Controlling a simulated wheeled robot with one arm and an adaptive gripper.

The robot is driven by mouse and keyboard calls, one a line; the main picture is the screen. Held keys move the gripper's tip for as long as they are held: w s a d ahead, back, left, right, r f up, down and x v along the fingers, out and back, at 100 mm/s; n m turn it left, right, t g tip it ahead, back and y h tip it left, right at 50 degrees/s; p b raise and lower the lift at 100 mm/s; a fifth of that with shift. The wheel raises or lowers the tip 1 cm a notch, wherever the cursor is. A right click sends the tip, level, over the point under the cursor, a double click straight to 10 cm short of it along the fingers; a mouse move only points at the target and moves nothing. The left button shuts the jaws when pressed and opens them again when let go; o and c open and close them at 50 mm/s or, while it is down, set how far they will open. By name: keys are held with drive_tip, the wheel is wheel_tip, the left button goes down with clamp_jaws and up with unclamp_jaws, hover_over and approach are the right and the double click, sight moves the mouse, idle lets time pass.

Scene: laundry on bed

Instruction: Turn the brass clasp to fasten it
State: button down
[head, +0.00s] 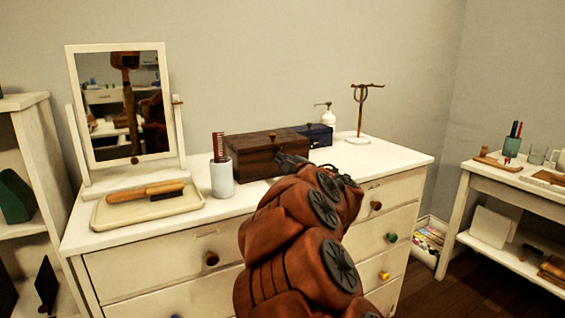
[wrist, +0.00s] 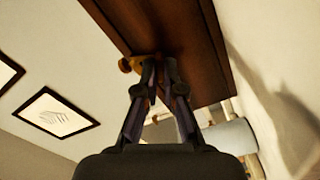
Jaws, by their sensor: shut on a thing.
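The brown wooden box (head: 258,158) sits shut on the white dresser top, and its dark side fills the upper part of the wrist view (wrist: 170,35). The brass clasp (wrist: 127,65) shows as a small yellow-orange piece at the box's edge, just left of my fingertips. My gripper (wrist: 158,64) is shut on the clasp, with its fingers close together and partly covering it. In the head view my gripper (head: 291,160) is at the box's front right, and my arm hides the clasp.
A white cup with a comb (head: 221,180) stands left of the box. A dark blue box (head: 319,134), a pump bottle (head: 327,116) and a small stand (head: 360,125) are behind and right. A tray (head: 110,216) with a brush lies before the mirror (head: 68,110).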

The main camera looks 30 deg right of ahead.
drive_tip(key=n+b, duration=0.1)
drive_tip(key=n, duration=0.4)
drive_tip(key=shift+f+n, duration=0.15)
drive_tip(key=shift+n, duration=0.15)
idle(0.4)
drive_tip(key=c, duration=1.3)
unclamp_jaws()
drive_tip(key=shift+s, duration=0.15)
drive_tip(key=s+a, duration=0.1)
drive_tip(key=s, duration=1)
drive_tip(key=shift+s, duration=0.35)
